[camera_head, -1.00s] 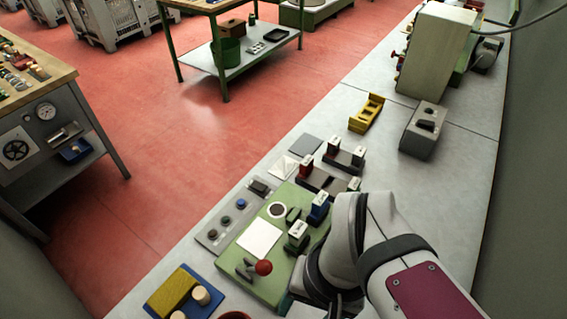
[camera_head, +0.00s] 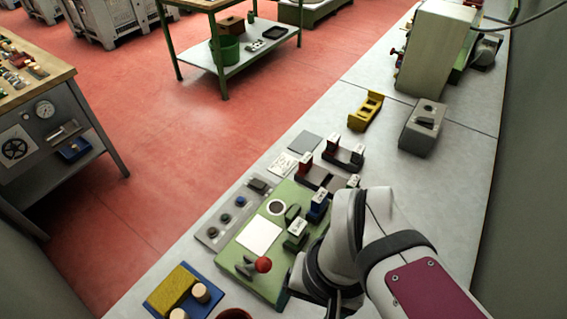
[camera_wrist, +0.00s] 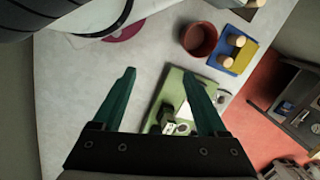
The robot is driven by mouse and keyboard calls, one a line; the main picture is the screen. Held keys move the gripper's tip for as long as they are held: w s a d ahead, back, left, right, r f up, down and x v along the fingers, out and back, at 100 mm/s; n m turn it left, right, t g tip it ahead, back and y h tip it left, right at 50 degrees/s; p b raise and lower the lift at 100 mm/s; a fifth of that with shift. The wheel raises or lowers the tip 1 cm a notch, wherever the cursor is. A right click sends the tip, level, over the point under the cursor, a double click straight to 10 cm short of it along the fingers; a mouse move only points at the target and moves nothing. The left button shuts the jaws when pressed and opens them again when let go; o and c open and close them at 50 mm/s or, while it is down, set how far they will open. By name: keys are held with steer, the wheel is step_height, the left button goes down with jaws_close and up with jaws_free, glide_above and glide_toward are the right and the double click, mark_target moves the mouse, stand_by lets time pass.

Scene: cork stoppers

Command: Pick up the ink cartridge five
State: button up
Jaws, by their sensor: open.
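Several small upright cartridges with white labelled tops stand around the green base (camera_head: 232,262). In the head view I see a dark green one (camera_head: 296,234), a blue one (camera_head: 318,206) and a red one (camera_head: 306,160). The numbers are too small to read, so I cannot tell which is five. My gripper (camera_wrist: 158,71) is open and empty in the wrist view, with green fingers apart. Beyond the gap, part of the green base and a dark cartridge (camera_wrist: 167,114) show lower down. The arm hides the gripper's fingers in the head view.
A blue tray (camera_head: 206,303) with a yellow block and wooden pegs lies at the front left, beside a red bowl (camera_wrist: 199,39). A yellow holder (camera_head: 365,112) and a grey block (camera_head: 422,130) stand farther back. Bare bench lies around them.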

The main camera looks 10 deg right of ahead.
steer(key=shift+o, duration=0.5)
step_height(320, 180, up, 2)
steer(key=m+h, duration=0.2)
steer(key=m, duration=1.8)
glide_above(298, 226)
steer(key=shift+m, duration=0.7)
step_height(298, 226, down, 16)
steer(key=shift+r, duration=0.2)
jaws_close()
steer(key=shift+r, duration=0.15)
